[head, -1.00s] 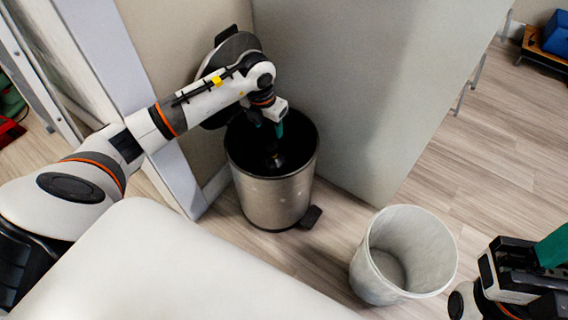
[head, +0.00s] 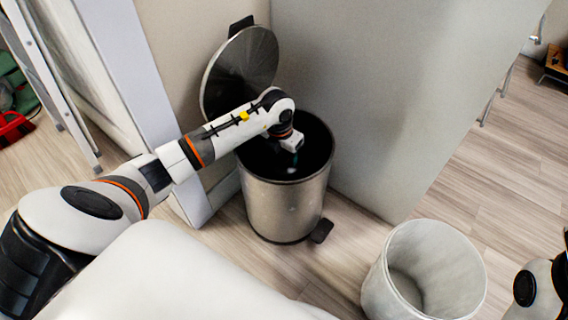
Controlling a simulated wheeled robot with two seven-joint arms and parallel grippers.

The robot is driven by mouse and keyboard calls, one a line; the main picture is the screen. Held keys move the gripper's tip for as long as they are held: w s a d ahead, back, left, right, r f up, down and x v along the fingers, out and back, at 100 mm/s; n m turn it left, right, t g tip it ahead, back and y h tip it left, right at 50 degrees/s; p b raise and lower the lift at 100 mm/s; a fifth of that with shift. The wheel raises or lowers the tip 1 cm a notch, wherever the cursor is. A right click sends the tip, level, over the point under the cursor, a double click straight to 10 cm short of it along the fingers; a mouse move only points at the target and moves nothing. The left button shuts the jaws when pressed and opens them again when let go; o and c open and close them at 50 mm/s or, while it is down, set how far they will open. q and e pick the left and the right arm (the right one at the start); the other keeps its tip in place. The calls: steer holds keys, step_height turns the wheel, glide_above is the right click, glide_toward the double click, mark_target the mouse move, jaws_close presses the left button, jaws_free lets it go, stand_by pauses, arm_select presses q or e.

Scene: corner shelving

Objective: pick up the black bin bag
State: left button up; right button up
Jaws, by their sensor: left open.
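A metal pedal bin (head: 280,212) stands against the grey panel with its round lid (head: 238,72) tipped up and open. Its inside is very dark, and I cannot tell a black bin bag apart from the dark interior. My left arm reaches over the rim, and my left gripper (head: 290,165) points down inside the bin mouth. The gripper is open; its fingers are mostly lost in the dark, and I cannot see whether they touch anything. Only part of my right arm shows at the right edge; its gripper jaws are out of frame.
An empty white bin (head: 425,272) stands on the wooden floor to the right. The grey panel (head: 400,90) rises close behind the metal bin, and a pale post (head: 125,75) stands to its left.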

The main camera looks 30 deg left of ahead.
arm_select(q)
jaws_close()
stand_by(1.4)
steer(key=shift+w+r, duration=0.15)
steer(key=shift+r, duration=0.05)
